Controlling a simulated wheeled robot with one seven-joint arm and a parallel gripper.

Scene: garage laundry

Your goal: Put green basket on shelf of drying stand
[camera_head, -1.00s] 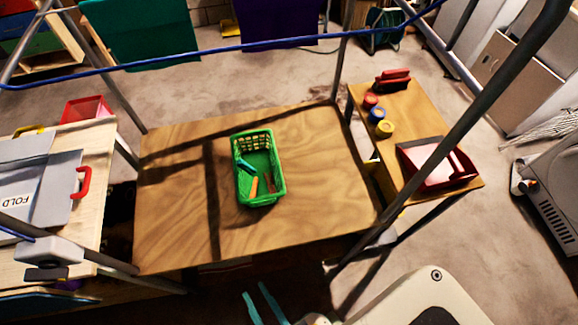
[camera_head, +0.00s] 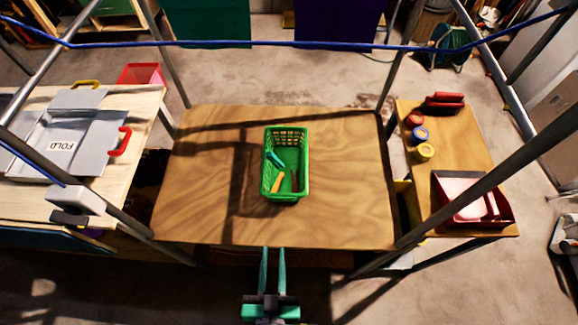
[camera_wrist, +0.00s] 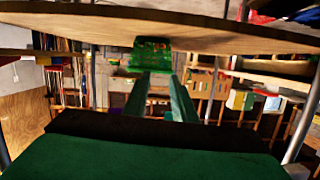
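The green basket (camera_head: 304,165) sits upright on the wooden shelf (camera_head: 345,205) of the drying stand, near its middle. It holds a few small items, one teal and one orange. The stand has grey metal legs (camera_head: 393,75) and blue lines (camera_head: 250,43) above the shelf. My gripper (camera_head: 273,250) is at the shelf's near edge, in front of the basket and apart from it. Its two teal fingers are open with nothing between them. In the wrist view, the open fingers (camera_wrist: 163,80) point at a green thing that looks like the basket (camera_wrist: 150,58), against the board.
On the left, a light wooden table (camera_head: 140,105) bears a grey folding board (camera_head: 60,145) marked FOLD. On the right, a small wooden table (camera_head: 455,150) bears coloured rolls (camera_head: 420,135) and a red tray (camera_head: 505,215). The shelf around the basket is bare.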

